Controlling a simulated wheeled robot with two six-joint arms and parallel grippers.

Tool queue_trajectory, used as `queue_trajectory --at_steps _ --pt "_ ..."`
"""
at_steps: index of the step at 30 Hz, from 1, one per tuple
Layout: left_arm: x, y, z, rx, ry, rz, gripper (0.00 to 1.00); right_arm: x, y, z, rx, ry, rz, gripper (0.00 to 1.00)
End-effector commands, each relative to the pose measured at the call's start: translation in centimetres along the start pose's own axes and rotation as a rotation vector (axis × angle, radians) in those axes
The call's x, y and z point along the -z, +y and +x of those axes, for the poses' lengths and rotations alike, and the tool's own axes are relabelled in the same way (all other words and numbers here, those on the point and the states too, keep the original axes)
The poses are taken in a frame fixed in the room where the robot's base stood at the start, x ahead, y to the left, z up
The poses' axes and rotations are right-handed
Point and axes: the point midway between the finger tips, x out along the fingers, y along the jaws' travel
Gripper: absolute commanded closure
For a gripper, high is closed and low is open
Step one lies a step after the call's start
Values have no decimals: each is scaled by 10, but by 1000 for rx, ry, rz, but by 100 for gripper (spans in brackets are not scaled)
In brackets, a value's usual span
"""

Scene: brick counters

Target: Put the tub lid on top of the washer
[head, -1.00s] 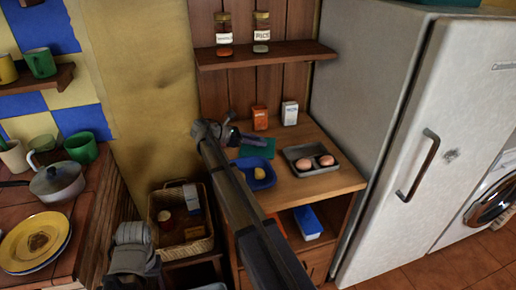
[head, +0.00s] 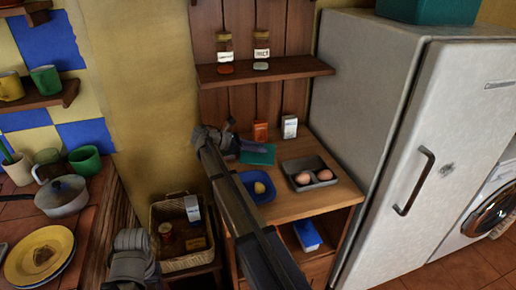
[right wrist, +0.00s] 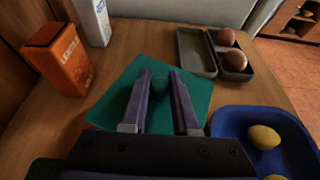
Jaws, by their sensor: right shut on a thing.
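The tub lid is a flat, green, square-edged piece (head: 262,157) over the wooden counter. My right gripper (head: 236,147) is over it, its arm coming up from below. In the right wrist view the two fingers (right wrist: 160,85) are shut on a small knob in the middle of the lid (right wrist: 118,98). Whether the lid touches the counter I cannot tell. The washer (head: 508,185) is at the far right edge of the head view, white with a round door, its top mostly out of view. My left gripper is not in view.
Beside the lid are a blue tray (head: 266,193) with yellow food, a grey tray (head: 290,166) with eggs, an orange carton (head: 260,132) and a white carton (head: 290,127). A shelf with jars (head: 265,75) hangs above. The tall fridge (head: 440,140) stands between counter and washer.

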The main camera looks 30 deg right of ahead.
Motion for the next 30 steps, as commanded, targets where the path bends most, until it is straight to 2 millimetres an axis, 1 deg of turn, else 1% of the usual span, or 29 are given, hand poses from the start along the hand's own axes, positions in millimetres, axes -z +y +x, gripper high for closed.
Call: queue_trajectory --at_steps 1,6,10,13,17,21,23,26,30 --pt "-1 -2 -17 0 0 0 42 -16 0 -6 0 0 0 100" --pt "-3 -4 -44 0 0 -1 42 -41 0 -17 0 0 0 100" --pt "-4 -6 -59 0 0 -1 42 -55 0 -23 0 0 0 100" --pt "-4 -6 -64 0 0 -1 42 -60 0 -25 0 0 0 100" --pt "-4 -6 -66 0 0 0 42 -62 0 -26 0 0 0 100" --pt "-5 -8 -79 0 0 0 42 -74 0 -30 0 0 0 100" --pt "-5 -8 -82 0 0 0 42 -76 0 -32 0 0 0 100" --pt "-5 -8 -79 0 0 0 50 -73 0 -30 0 0 0 100" --pt "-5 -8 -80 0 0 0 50 -74 0 -31 0 0 0 100"
